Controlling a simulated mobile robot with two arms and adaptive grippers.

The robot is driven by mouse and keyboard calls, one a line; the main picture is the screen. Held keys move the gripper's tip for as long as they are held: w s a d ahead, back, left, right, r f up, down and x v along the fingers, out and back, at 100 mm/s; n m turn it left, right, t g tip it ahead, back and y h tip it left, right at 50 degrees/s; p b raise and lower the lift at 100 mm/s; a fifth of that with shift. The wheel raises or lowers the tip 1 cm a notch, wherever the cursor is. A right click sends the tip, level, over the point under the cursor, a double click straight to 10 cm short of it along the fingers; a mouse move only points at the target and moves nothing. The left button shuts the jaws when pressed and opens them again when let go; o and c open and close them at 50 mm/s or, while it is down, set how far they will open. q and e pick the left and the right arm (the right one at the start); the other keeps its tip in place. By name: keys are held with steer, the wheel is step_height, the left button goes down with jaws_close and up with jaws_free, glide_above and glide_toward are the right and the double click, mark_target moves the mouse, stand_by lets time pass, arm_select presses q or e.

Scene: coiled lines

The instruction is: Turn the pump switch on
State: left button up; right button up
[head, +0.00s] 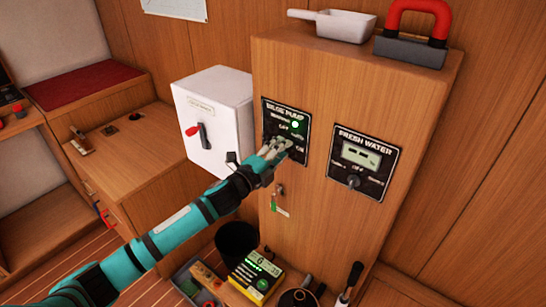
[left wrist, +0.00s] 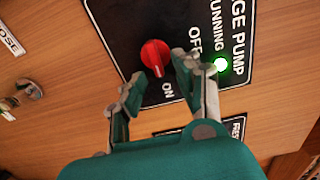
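The black bilge pump panel (head: 272,113) is on the front of the wooden cabinet, with a lit green lamp (head: 295,125). In the left wrist view its red switch knob (left wrist: 155,54) sits between the OFF and ON labels. A pale mark on the knob seems to point towards ON. The green lamp (left wrist: 221,64) beside RUNNING glows. My left gripper (head: 283,147) is in front of the panel and hides the knob in the head view. In the left wrist view its fingers (left wrist: 158,82) stand apart, just short of the knob; contact is not clear. My right gripper is not in view.
The fresh water panel (head: 364,164) is right of the bilge pump panel. A key hangs under the panel.

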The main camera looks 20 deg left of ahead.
arm_select(q)
steer(key=v, duration=1.1)
steer(key=shift+s+a, duration=0.15)
steer(key=shift+s, duration=0.25)
steer(key=s+a+f+n+g+y, duration=0.2)
steer(key=s+a+f+n, duration=0.15)
steer(key=f, duration=0.85)
steer(key=s+a+f+n+g+y, duration=0.2)
steer(key=a+f+n, duration=0.15)
steer(key=f, duration=0.95)
steer(key=s+a+f+n+g+y, duration=0.2)
steer(key=s+f+n+g, duration=0.15)
steer(key=f, duration=0.85)
steer(key=s+d+f+n+g, duration=0.2)
steer(key=s+f+n+g, duration=0.3)
steer(key=s+f, duration=1.3)
steer(key=s+d+f+n+g, duration=0.1)
steer(key=s+d+f+n, duration=0.1)
steer(key=s, duration=0.8)
steer(key=s+d+f+n+g, duration=0.2)
steer(key=s+d+f, duration=0.2)
steer(key=s, duration=0.7)
steer(key=shift+s, duration=0.3)
